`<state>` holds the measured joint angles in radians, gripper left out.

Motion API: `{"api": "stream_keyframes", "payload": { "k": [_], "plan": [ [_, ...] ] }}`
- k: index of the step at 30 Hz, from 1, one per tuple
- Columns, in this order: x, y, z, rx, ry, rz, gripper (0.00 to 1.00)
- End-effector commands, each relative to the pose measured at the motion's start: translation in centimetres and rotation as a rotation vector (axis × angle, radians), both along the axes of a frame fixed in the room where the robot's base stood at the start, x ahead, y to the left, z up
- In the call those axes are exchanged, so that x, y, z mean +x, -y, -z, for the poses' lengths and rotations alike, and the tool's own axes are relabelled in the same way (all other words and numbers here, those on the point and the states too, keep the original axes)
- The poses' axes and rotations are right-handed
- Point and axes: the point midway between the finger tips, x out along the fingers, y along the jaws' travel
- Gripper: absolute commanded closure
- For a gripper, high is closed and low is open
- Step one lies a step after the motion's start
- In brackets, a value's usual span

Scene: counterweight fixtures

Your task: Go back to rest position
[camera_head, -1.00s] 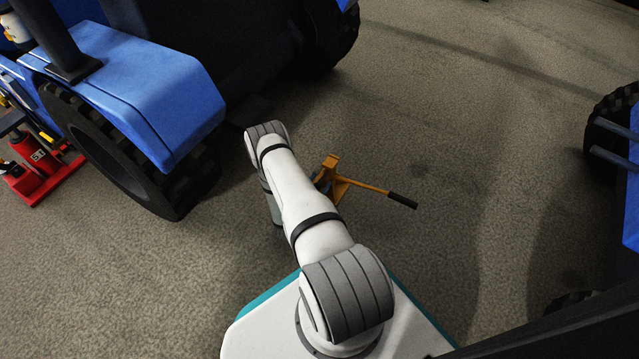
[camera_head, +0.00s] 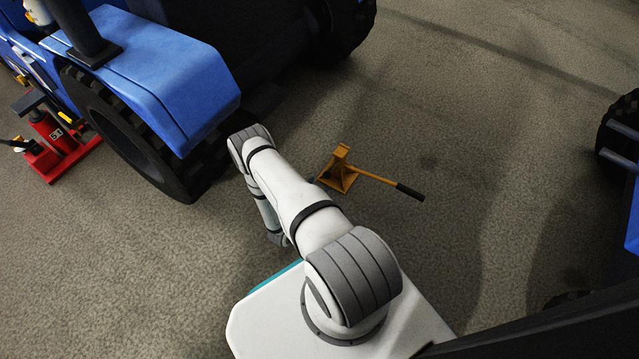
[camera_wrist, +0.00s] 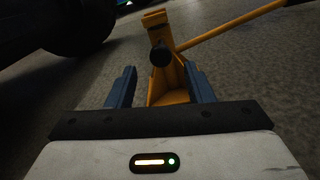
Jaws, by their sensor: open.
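My gripper (camera_wrist: 158,90) shows in the wrist view with its two dark blue fingers apart and nothing between them. Beyond the fingers stands a yellow-orange jack (camera_wrist: 165,55) with a long handle, upright on the floor. In the head view the jack (camera_head: 340,170) stands to the right of my arm, its black-gripped handle pointing right. My white arm bends down at its far end, and the gripper itself is hidden there.
A blue tractor (camera_head: 150,75) with large black wheels stands at the upper left. A red jack (camera_head: 50,140) sits beside it at the far left. Another blue vehicle (camera_head: 632,225) is at the right edge.

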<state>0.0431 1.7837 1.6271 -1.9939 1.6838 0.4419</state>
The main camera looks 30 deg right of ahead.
Motion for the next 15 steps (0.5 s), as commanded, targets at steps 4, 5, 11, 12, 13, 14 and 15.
{"api": "stream_keyframes", "payload": {
  "k": [4, 5, 11, 12, 13, 14, 15],
  "plan": [
    [0.0, 0.0, 0.0, 0.000, 0.000, 0.000, 0.53],
    [0.0, 0.0, 0.0, 0.000, 0.000, 0.000, 0.53],
    [0.0, 0.0, 0.0, 0.000, 0.000, 0.000, 0.53],
    [0.1, 0.0, -0.1, 0.001, 0.001, 0.001, 0.53],
    [0.1, 0.1, -0.3, 0.000, 0.002, 0.003, 0.53],
    [0.3, 0.1, -0.7, -0.001, 0.005, 0.008, 0.53],
    [0.6, 0.2, -1.6, -0.001, 0.010, 0.018, 0.53]
  ]
}}
